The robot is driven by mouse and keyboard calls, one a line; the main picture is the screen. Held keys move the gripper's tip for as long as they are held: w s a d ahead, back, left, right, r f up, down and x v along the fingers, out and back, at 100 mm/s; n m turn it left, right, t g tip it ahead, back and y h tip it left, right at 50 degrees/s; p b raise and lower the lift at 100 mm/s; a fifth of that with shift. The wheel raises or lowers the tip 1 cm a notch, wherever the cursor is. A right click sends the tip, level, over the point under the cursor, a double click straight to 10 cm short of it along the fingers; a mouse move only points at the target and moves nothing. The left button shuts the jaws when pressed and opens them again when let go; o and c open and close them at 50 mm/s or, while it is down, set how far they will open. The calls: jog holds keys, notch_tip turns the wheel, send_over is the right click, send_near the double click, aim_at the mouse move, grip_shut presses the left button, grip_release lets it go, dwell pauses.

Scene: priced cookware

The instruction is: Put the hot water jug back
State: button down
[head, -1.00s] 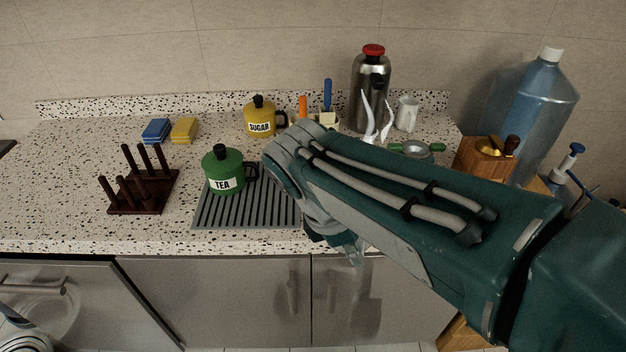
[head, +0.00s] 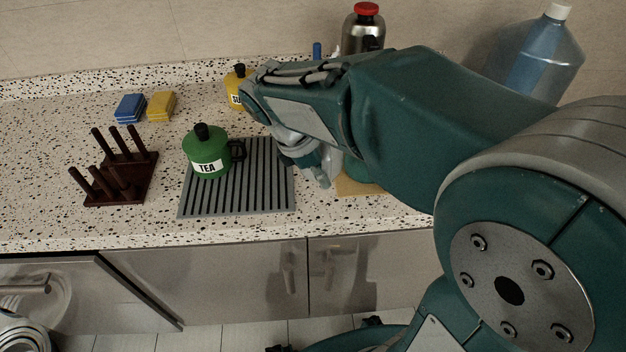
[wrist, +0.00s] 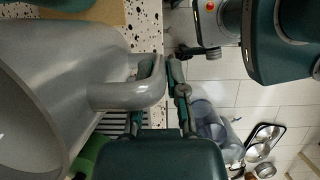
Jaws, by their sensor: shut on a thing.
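In the wrist view a large grey jug (wrist: 62,62) fills the left side, with its handle (wrist: 125,96) reaching right. My gripper (wrist: 164,68) is shut on this handle. The jug looks tipped on its side in that view, but its true tilt is hard to judge. In the head view my arm hides most of the jug and the gripper's fingers. The green tea pot (head: 207,155) stands on the grey ribbed mat (head: 240,190), left of my wrist. I cannot tell from these views whether the jug touches the counter.
A steel flask with a red lid (head: 363,32) and a large water bottle (head: 537,62) stand at the back right. The yellow sugar pot (head: 234,92) is partly hidden by my arm. A dark peg rack (head: 122,175) and sponges (head: 130,107) sit at left. The mat's front is clear.

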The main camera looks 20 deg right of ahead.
aim_at(309, 178)
jog(key=w+f, duration=0.2)
jog(key=f, duration=0.1)
jog(key=w+f, duration=0.2)
jog(key=w, duration=0.1)
jog(key=shift+f, duration=2)
jog(key=shift+f, duration=0.1)
jog(key=c, duration=0.7)
grip_release()
